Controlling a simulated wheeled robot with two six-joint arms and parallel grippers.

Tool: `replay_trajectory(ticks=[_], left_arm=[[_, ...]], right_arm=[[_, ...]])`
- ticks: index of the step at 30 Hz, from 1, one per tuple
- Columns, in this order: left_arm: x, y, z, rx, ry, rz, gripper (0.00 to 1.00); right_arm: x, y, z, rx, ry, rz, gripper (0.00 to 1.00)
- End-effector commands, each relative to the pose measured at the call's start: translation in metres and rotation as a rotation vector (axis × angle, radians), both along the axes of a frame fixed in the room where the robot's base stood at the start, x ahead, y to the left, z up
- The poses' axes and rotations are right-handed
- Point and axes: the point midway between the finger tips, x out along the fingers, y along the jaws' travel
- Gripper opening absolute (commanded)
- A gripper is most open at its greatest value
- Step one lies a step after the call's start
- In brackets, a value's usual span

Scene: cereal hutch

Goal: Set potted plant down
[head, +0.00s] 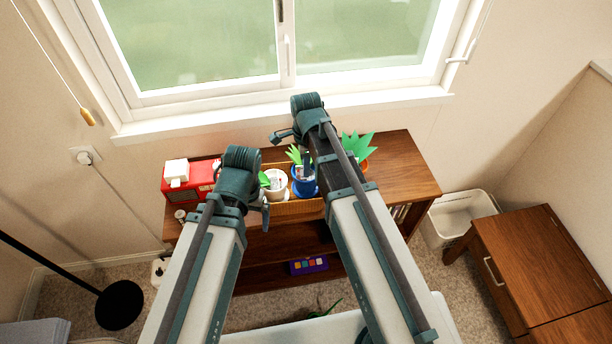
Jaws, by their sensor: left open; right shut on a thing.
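A potted plant in a blue pot (304,187) with green leaves is upright at the wooden tray on the cabinet, partly covered by my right arm. My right gripper (283,136) is above it and shut; the grip itself is hidden by the arm. I cannot tell whether the pot touches the tray. A white pot with a small green plant (275,185) stands just left of the blue pot. My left gripper (265,212) is open near the tray's front edge, below the white pot, and partly hidden. Another plant with broad green leaves (358,148) shows right of my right arm.
The wooden tray (292,210) sits on the brown cabinet (408,178). A red box (180,190) with a white item on it is at the cabinet's left end. The cabinet top's right end is clear. A window is behind. A white bin (455,217) stands to the right.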

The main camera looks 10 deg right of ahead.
Motion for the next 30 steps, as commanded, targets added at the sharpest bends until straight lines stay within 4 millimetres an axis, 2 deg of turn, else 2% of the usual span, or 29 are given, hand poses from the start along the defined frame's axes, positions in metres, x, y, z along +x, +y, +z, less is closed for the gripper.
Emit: replay_trajectory(ticks=[1,6,19,20,24,25,30], left_arm=[[0.000,0.000,-0.012,0.000,0.000,0.000,1.00],[0.000,0.000,-0.031,0.000,0.000,0.000,1.00],[0.000,0.000,-0.034,0.000,0.000,0.000,1.00],[0.000,0.000,-0.034,0.000,0.000,0.000,1.00],[0.000,0.000,-0.032,0.000,0.000,0.000,1.00],[0.000,0.000,-0.032,0.000,0.000,0.000,1.00],[0.000,0.000,-0.032,0.000,0.000,0.000,1.00]], right_arm=[[0.000,0.000,-0.012,0.000,0.000,0.000,0.00],[0.000,0.000,-0.031,0.000,0.000,0.000,0.00],[0.000,0.000,-0.034,0.000,0.000,0.000,0.00],[0.000,0.000,-0.033,0.000,0.000,0.000,0.17],[0.000,0.000,-0.032,0.000,0.000,0.000,0.42],[0.000,0.000,-0.032,0.000,0.000,0.000,0.45],[0.000,0.000,-0.032,0.000,0.000,0.000,0.45]])
